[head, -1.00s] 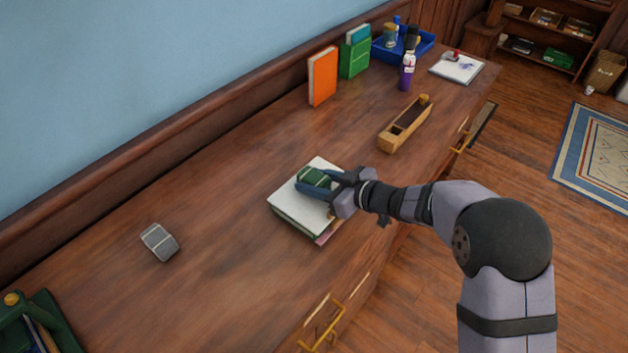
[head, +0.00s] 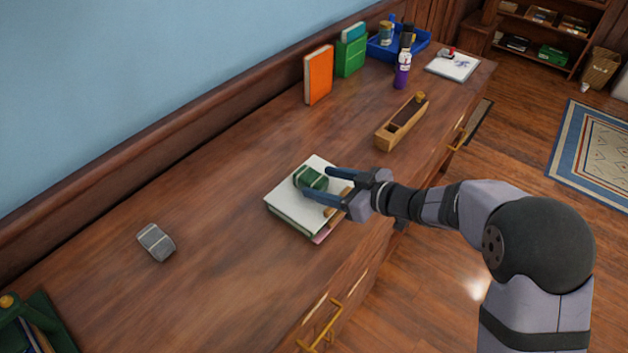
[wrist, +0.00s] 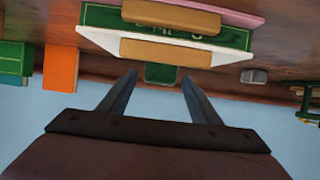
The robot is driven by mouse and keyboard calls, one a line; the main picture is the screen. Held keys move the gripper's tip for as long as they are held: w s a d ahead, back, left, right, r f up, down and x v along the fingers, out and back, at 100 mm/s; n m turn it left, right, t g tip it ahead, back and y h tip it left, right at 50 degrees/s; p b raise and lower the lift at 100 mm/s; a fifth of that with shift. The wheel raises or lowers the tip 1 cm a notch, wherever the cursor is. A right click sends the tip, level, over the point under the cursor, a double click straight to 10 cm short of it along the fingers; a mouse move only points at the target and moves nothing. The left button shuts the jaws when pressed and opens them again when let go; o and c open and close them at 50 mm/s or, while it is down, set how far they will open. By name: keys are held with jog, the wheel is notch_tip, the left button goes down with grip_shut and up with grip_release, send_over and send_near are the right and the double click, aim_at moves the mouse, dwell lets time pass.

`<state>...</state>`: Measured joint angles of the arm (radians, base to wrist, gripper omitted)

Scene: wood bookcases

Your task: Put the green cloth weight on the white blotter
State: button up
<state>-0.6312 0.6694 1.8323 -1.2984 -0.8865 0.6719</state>
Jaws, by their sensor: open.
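The green cloth weight (head: 311,179), dark green with a pale band, rests on the white blotter (head: 287,197), a flat white slab on top of a small stack. The weight sits towards the blotter's far side. My gripper (head: 316,181) is open, its two blue-grey fingers pointing at the weight from the right, with the palm drawn back from it. In the wrist view the weight (wrist: 160,73) shows beyond and between the spread fingertips. The blotter (wrist: 105,38) shows there too, with a tan piece at its near edge.
Green and pink layers lie under the blotter. A grey weight (head: 156,242) lies left on the desk. The desk between is clear.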

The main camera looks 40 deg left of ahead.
jog(key=v, duration=0.7)
jog(key=shift+d, duration=0.1)
jog(key=w+d+m+t+h, duration=0.6)
jog(key=w+d+m+t, duration=0.15)
jog(key=w+d, duration=0.7)
jog(key=s+d+f+m+h, duration=0.1)
jog(key=d+f+m+h, duration=0.1)
jog(key=d, duration=0.5)
jog(key=s+d+f+m+h, duration=0.1)
jog(key=s+d+m+h, duration=0.15)
jog(key=d, duration=0.55)
jog(key=s+d+f+m+g+h, duration=0.2)
jog(key=s+d+f+m+h, duration=0.1)
jog(key=s+d, duration=0.55)
jog(key=s+d+f+m+g, duration=0.2)
jog(key=s+g, duration=0.3)
jog(key=s, duration=0.9)
jog(key=shift+s+d+m, duration=0.3)
jog(key=shift+d+m, duration=0.2)
jog(key=shift+d, duration=0.2)
jog(key=shift+r+g, duration=0.1)
jog(key=shift+g, duration=0.15)
